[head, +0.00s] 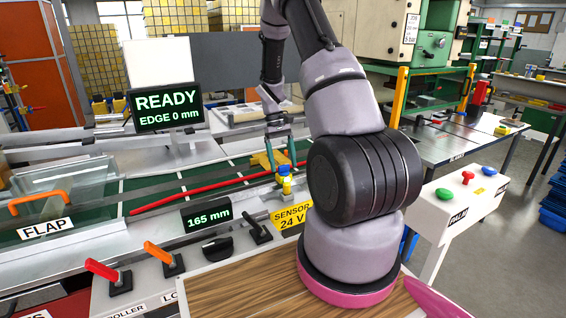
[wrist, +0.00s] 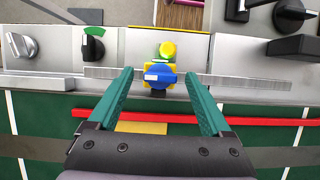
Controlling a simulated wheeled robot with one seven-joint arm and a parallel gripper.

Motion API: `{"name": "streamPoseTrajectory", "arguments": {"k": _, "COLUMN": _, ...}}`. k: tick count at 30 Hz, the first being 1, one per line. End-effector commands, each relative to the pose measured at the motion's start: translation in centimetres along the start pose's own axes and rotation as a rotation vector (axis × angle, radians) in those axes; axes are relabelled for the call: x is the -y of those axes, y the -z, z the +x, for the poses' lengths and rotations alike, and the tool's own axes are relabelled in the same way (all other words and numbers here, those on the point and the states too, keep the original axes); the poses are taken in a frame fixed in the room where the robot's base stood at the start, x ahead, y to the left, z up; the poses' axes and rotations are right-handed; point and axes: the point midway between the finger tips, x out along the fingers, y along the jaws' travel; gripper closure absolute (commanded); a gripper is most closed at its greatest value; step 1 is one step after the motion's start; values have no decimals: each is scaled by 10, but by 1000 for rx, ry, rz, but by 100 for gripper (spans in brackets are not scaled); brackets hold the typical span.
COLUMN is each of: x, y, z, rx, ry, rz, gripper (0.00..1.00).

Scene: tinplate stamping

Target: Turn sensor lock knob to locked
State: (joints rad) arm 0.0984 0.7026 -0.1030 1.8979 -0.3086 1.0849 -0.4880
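The sensor lock knob looks to be the blue knob (wrist: 160,77) with a white mark, on a yellow sensor body beside a metal rail. The white mark lies roughly crosswise in the wrist view. In the head view the small blue knob (head: 284,169) shows above the yellow sensor parts, behind the "SENSOR 24 V" label (head: 291,216). My gripper (wrist: 159,74) has its two teal fingers wide apart, one on each side of the knob, with gaps and nothing held. It also shows in the head view (head: 279,160). I cannot read any locked mark.
A yellow-green lamp (wrist: 167,50) sits beside the knob. A red strip (head: 190,193) crosses the green bed. A black knob (head: 217,247), black lever (head: 258,232) and orange lever (head: 165,257) stand in front. Displays read "165 mm" (head: 206,214) and "READY EDGE 0 mm" (head: 166,107).

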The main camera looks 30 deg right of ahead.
Motion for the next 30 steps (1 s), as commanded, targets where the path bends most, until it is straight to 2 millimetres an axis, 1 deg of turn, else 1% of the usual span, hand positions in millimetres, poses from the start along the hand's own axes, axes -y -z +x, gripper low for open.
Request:
{"name": "streamPoseTrajectory", "arguments": {"k": 8, "x": 0, "y": 0, "z": 0, "rx": 1, "ry": 0, "rz": -1, "gripper": 18}}
{"name": "streamPoseTrajectory", "arguments": {"k": 11, "x": 0, "y": 0, "z": -6, "rx": -1, "ry": -1, "rz": -2, "gripper": 18}}
{"name": "streamPoseTrajectory", "arguments": {"k": 14, "x": 0, "y": 0, "z": -20, "rx": -2, "ry": -1, "rz": -1, "gripper": 18}}
{"name": "streamPoseTrajectory", "arguments": {"k": 21, "x": 0, "y": 1, "z": -69, "rx": -3, "ry": -1, "rz": -2, "gripper": 18}}
{"name": "streamPoseTrajectory", "arguments": {"k": 24, "x": 0, "y": 0, "z": -86, "rx": -2, "ry": 0, "rz": 0, "gripper": 18}}
{"name": "streamPoseTrajectory", "arguments": {"k": 27, "x": 0, "y": 0, "z": -99, "rx": -1, "ry": -1, "rz": -2, "gripper": 18}}
{"name": "streamPoseTrajectory", "arguments": {"k": 30, "x": 0, "y": 0, "z": -105, "rx": 0, "ry": 0, "rz": -1, "gripper": 18}}
